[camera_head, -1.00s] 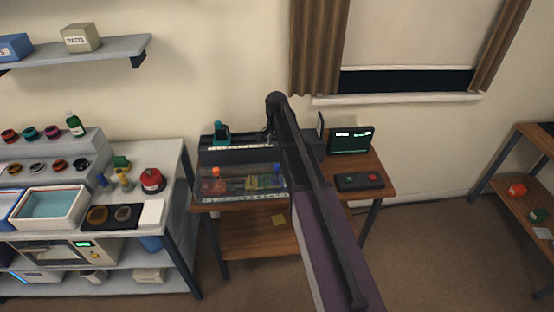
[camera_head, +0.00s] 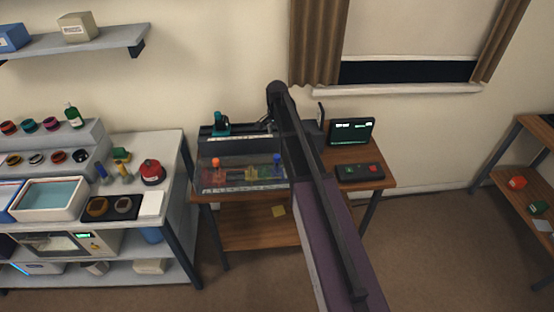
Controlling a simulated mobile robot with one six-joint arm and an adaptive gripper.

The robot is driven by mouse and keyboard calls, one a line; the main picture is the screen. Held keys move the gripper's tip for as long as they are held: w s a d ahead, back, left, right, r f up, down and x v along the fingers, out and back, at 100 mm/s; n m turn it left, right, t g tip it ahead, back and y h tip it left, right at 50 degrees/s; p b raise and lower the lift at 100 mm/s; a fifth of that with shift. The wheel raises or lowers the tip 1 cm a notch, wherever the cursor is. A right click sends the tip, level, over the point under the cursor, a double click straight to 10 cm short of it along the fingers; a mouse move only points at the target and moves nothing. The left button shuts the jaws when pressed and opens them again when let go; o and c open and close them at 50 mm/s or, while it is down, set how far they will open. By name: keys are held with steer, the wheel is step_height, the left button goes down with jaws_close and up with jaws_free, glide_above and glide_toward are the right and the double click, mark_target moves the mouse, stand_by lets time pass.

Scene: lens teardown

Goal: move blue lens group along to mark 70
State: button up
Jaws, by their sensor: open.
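A clear-sided optical bench (camera_head: 215,178) stands on the wooden table, with several coloured pieces inside. A blue-topped post (camera_head: 277,159), apparently the blue lens group's, stands at its right end. An orange-topped post (camera_head: 215,162) stands toward its left. A pale scale strip runs along the front, but its marks are too small to read. My arm reaches over the bench's right end and hides part of it. My gripper (camera_head: 265,124) shows only as a small dark shape behind the bench, left of my arm. It is open and apart from the blue post.
A teal device (camera_head: 221,124) stands behind the bench. A monitor (camera_head: 351,132) and a dark button box (camera_head: 359,172) stand to the right. A crowded grey workbench (camera_head: 178,160) is at the left, with a shelf unit (camera_head: 525,170) far right. Open floor lies in front.

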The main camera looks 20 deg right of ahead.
mark_target(277, 156)
steer(key=shift+f+b, duration=5.9)
steer(key=shift+f, duration=0.25)
steer(key=shift+c, duration=0.2)
jaws_close()
